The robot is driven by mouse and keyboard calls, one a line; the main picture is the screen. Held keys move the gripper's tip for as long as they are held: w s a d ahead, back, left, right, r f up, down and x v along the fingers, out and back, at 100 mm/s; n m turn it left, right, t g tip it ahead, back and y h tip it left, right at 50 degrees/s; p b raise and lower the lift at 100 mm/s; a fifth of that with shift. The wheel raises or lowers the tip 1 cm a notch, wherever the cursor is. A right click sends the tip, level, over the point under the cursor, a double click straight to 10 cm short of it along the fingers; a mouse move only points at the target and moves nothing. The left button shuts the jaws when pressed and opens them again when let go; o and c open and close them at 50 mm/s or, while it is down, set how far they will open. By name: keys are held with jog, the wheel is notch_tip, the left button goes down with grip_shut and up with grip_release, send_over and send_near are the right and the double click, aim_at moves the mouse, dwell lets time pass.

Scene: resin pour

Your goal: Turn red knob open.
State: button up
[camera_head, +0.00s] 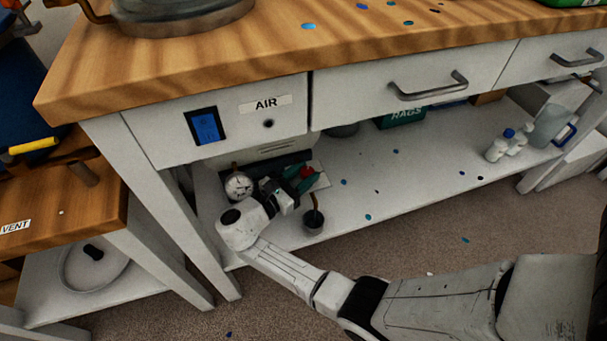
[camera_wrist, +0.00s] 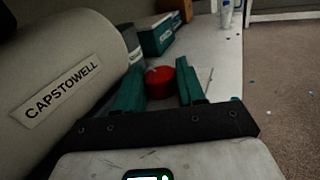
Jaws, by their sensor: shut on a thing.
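The red knob (camera_wrist: 160,83) sits between the two teal fingers of my gripper (camera_wrist: 160,88) in the wrist view. My gripper is shut on the knob, with a finger at each side. In the head view my gripper (camera_head: 299,180) reaches onto the lower shelf under the AIR panel, and a little of the red knob (camera_head: 306,171) shows between its fingers. A round pressure gauge (camera_head: 238,185) stands just left of my gripper. The knob's mounting and its turned angle are hidden.
A pale cylinder marked CAPSTOWELL (camera_wrist: 72,85) lies close on the left. A green RAGS box (camera_head: 401,117) stands behind on the shelf (camera_head: 385,195). A small dark cup (camera_head: 313,221) is near my gripper. White bottles (camera_head: 499,146) stand far right. The wooden worktop (camera_head: 260,60) overhangs the shelf.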

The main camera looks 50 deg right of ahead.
jog(key=o, duration=1)
jog(key=shift+o, duration=0.2)
jog(key=r+p, duration=0.2)
jog(key=r, duration=0.2)
jog(key=shift+s+r+p, duration=0.1)
jog(key=shift+s+p, duration=0.15)
jog(key=shift+p, duration=0.15)
jog(key=s+a+r+p, duration=0.3)
jog(key=s+r+p, duration=0.4)
jog(key=s, duration=0.6)
jog(key=shift+a+r+p, duration=0.35)
jog(key=shift+r+p, duration=0.05)
jog(key=shift+r, duration=0.5)
